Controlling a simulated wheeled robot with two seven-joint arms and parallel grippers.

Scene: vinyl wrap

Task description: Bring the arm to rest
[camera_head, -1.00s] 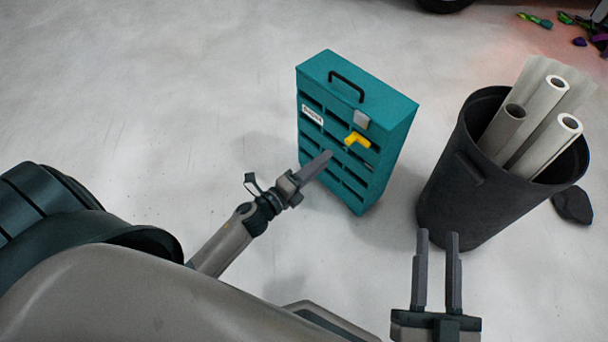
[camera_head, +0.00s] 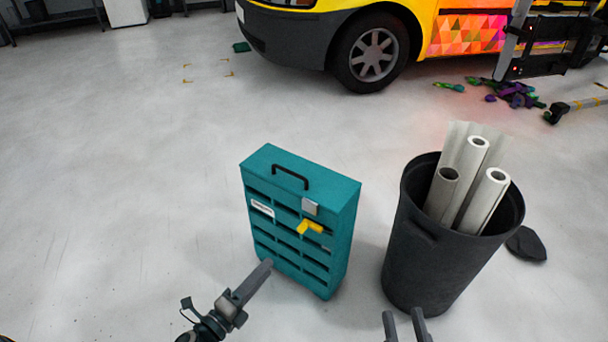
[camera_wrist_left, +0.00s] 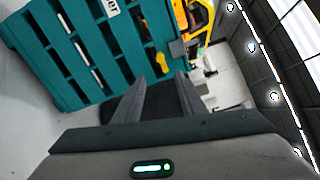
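My left gripper (camera_head: 258,280) comes in low in the head view, its fingertips just in front of the lower front of the teal cabinet (camera_head: 335,235). I cannot tell whether they touch it. In the left wrist view the gripper (camera_wrist_left: 160,84) has its two fingers apart with nothing held, and the teal cabinet (camera_wrist_left: 35,35) fills the upper left. My right gripper (camera_head: 404,322) shows only its fingers at the bottom edge of the head view, apart and empty, below the black bin. Most of both arms is out of the head view.
The black bin (camera_head: 410,265) holds several white and grey rolls (camera_head: 480,200). A yellow tool (camera_head: 309,227) sits at the cabinet's front. A dark lump (camera_head: 526,244) lies right of the bin. A yellow van (camera_head: 330,45) stands behind, with colourful scraps (camera_head: 512,93) nearby. The left floor is clear.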

